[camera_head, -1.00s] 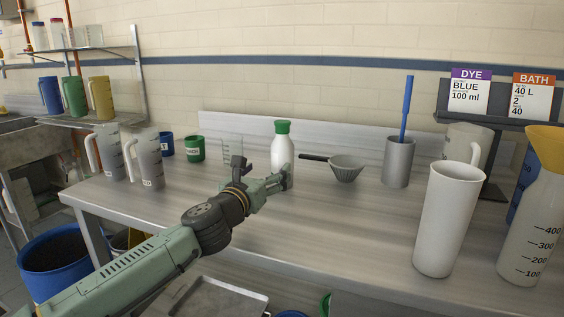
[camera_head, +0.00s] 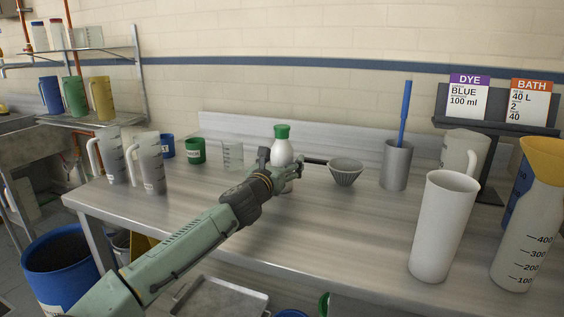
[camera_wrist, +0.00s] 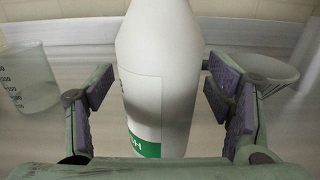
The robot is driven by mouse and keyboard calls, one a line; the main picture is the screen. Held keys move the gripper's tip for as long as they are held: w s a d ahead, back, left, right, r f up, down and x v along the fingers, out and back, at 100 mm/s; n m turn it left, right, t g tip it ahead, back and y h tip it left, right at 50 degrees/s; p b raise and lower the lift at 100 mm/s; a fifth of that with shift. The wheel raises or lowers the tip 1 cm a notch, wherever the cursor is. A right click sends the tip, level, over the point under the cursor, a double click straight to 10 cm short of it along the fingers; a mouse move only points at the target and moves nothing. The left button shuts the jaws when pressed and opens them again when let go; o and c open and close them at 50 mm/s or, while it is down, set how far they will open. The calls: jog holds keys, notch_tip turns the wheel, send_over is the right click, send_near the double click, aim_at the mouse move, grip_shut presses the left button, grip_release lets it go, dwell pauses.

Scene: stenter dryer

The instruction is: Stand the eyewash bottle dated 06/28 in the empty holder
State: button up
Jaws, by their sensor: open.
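A white bottle with a green cap (camera_head: 282,146) stands upright on the steel bench. In the wrist view the bottle (camera_wrist: 158,75) fills the middle, with part of a green label near its bottom; no date can be read. My gripper (camera_head: 283,174) is open in front of the bottle. In the wrist view the purple finger pads of my gripper (camera_wrist: 160,95) stand on both sides of the bottle, with gaps visible. My gripper hides the lower part of the bottle in the head view. I cannot make out an empty holder in either view.
A clear beaker (camera_head: 232,154) and green cup (camera_head: 195,151) stand left of the bottle. A grey strainer (camera_head: 346,172) and steel pot with a blue tool (camera_head: 396,165) stand right. Large jugs (camera_head: 443,228) crowd the right end. The bench's front middle is clear.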

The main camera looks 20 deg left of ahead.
jog(key=shift+c, duration=0.5)
jog(key=shift+r, duration=0.1)
grip_shut()
dwell(0.3)
